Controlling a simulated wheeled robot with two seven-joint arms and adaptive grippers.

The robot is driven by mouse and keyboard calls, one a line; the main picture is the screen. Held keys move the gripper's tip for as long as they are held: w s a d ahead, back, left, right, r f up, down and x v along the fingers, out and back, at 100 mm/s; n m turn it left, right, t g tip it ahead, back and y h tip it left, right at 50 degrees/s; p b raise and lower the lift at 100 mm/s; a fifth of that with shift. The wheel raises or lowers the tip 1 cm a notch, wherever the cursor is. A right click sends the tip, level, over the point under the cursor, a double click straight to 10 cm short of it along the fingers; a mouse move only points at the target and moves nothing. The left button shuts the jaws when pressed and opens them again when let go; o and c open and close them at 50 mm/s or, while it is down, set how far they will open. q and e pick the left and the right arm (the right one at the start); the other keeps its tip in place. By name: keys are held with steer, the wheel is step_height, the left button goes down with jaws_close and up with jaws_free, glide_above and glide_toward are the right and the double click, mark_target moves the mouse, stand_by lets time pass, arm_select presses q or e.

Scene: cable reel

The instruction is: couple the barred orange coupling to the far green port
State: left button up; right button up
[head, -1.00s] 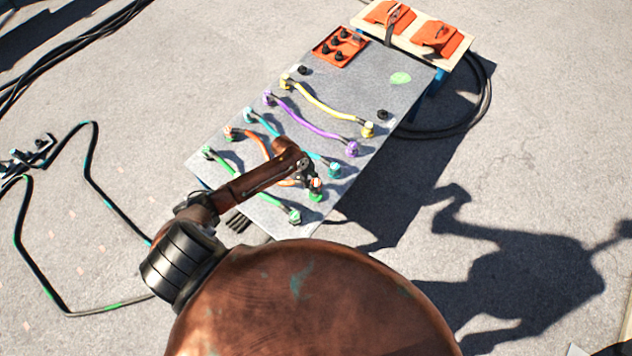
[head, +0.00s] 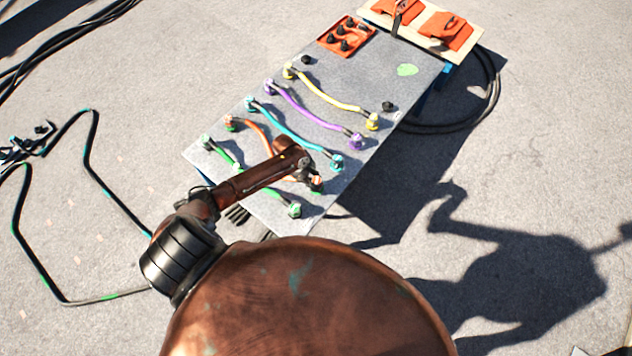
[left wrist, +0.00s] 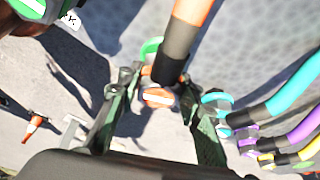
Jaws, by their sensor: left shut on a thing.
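My left gripper (head: 311,174) is over the near right part of the grey panel (head: 355,75), shut on the barred orange coupling (head: 317,181). In the left wrist view the coupling (left wrist: 158,97) shows its white bar between the two fingers (left wrist: 156,88), with the orange and black cable (left wrist: 185,40) rising from it. A green port (left wrist: 150,47) shows as a ring right behind the coupling; I cannot tell whether the two are joined. In the head view the orange cable's other end (head: 231,123) is at the panel's left side. My right gripper is not in view.
Green (head: 224,156), cyan (head: 290,129), purple (head: 305,110) and yellow (head: 330,93) cables cross the panel near the gripper. A red tray (head: 347,37) with black plugs is at the far end. Loose black cable lies on the ground at left.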

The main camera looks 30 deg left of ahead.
arm_select(q)
steer(key=shift+f, duration=0.45)
stand_by(0.6)
steer(key=o, duration=1.3)
steer(key=shift+o, duration=0.2)
steer(key=v, duration=1.2)
